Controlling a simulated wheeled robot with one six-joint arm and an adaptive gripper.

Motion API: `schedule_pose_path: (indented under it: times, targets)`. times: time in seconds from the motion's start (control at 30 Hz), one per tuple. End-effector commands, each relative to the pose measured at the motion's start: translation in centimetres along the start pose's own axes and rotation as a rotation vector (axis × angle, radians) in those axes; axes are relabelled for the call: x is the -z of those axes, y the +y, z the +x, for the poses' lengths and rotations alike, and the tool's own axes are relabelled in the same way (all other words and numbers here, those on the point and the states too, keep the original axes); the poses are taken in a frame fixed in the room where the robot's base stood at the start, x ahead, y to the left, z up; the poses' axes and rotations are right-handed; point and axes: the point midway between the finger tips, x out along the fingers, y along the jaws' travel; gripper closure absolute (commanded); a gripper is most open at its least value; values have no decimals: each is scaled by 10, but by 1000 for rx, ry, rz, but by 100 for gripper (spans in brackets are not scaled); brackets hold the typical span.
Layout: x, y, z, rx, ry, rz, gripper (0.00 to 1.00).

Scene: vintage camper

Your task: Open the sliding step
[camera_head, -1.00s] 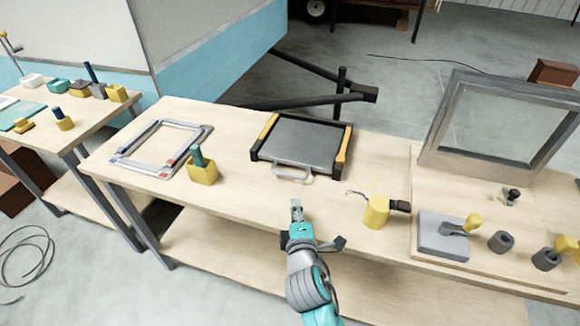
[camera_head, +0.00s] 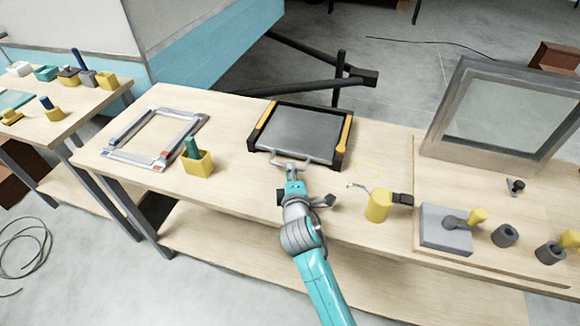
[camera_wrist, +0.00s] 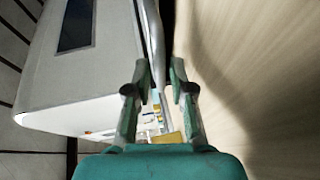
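The sliding step (camera_head: 298,133) is a dark grey panel in a black frame with yellow side strips, lying on the workbench. A light grey bar handle (camera_head: 311,160) sticks out at its near edge. My gripper (camera_head: 292,170) is at the left part of this handle, its fingers pointing toward the step. In the wrist view my gripper (camera_wrist: 160,72) has its two fingers apart. A thin grey bar (camera_wrist: 154,40), seemingly the handle, runs between them with gaps on both sides. Whether a finger touches it I cannot tell.
On the workbench (camera_head: 240,215), a metal frame (camera_head: 120,150) and a yellow holder (camera_head: 198,163) are left of my arm. A yellow cylinder (camera_head: 377,206) stands close on the right. A framed window (camera_head: 505,115) stands further right. Bare wood lies in front of the step.

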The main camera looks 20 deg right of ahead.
Motion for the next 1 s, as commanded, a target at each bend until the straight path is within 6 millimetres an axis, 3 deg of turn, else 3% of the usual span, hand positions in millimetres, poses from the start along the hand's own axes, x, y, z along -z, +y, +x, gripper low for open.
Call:
schedule_pose_path:
  times: [0.23,0.57,0.6,0.7,1.0]
  targets:
    - [0,0,25,0,0,0,78]
    - [0,0,29,0,1,0,78]
    - [0,0,29,0,1,0,80]
    - [0,0,29,0,1,0,100]
    - [2,-2,26,1,2,-1,100]
